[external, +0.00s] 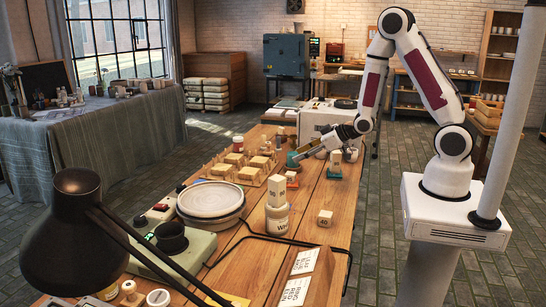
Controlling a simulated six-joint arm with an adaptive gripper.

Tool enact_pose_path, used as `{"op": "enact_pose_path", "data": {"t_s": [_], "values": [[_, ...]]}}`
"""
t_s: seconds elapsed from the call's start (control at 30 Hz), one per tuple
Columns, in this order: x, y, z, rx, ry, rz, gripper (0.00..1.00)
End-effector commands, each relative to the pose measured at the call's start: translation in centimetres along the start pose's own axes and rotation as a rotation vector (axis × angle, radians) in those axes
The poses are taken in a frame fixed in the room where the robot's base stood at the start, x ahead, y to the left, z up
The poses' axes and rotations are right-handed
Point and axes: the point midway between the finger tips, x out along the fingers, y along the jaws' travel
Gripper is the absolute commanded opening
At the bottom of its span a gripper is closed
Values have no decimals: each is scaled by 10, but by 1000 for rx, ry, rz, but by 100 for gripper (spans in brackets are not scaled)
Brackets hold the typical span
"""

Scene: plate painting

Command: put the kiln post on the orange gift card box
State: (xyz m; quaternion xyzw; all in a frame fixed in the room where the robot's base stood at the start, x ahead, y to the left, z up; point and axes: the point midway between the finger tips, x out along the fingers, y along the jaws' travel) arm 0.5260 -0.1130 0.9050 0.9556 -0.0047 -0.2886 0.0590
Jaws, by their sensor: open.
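A taller one (281,190) stands on a white jar (277,219). My gripper (303,153) is open, reaching in from the right above the far part of the table, close to a teal item (293,160).
A wooden rack with pegs (240,168) and a round banding wheel (211,201) fill the table's left. A black lamp (85,230) and a scale (172,250) stand in front. Printed cards (300,275) lie near the front right. The table around the short post is fairly clear.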

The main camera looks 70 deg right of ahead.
Motion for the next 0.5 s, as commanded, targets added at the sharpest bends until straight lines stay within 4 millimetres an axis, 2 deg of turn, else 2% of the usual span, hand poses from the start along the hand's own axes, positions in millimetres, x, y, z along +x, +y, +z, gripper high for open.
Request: {"op": "enact_pose_path", "data": {"t_s": [0.1, 0.5], "values": [[-12, -1, -15, -11, -24, 10, 43], [-60, -7, -46, -21, -127, 38, 43]]}}
